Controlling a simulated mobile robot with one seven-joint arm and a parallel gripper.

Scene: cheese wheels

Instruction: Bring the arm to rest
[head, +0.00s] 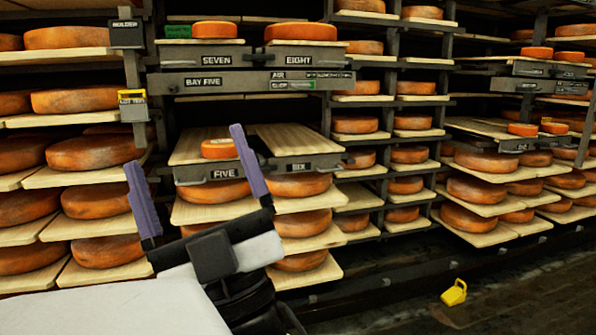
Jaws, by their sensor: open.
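My gripper (197,188) is in the lower left of the head view, with its two purple fingers spread wide apart and pointing up. Nothing shows between the fingers except the shelves behind them. A small orange cheese wheel (219,148) sits on the pulled-out wooden board marked FIVE (187,150), behind the fingers in the picture. The board marked SIX (300,138) beside it is bare. I cannot tell how far the fingers are from these boards.
Racks of large orange cheese wheels (96,151) on wooden boards fill the left and back. Two wheels sit on the upper shelf marked SEVEN and EIGHT (257,59). A yellow object (454,292) lies on the dark floor at right, where the floor (540,300) is otherwise clear.

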